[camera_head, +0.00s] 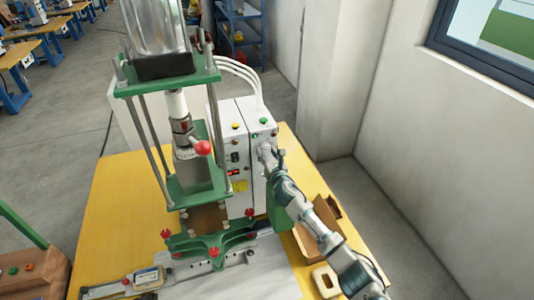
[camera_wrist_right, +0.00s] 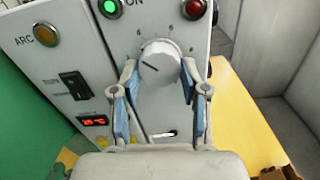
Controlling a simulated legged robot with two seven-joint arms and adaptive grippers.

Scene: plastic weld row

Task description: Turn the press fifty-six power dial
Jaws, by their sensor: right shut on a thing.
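The power dial (camera_wrist_right: 160,60) is a round light-grey knob with a dark pointer line and a numbered scale, on the front of a white control box (camera_head: 226,122). My right gripper (camera_wrist_right: 159,75) has its two fingers on opposite sides of the dial and is shut on it. My left gripper is not in view.
The box also carries a lit green lamp (camera_wrist_right: 108,6), a red lamp (camera_wrist_right: 194,8), an amber ARC lamp (camera_wrist_right: 46,34), a black switch (camera_wrist_right: 75,84) and a red display (camera_wrist_right: 93,121). The green press frame (camera_head: 188,190) stands left. An open cardboard box (camera_head: 318,238) lies below my arm.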

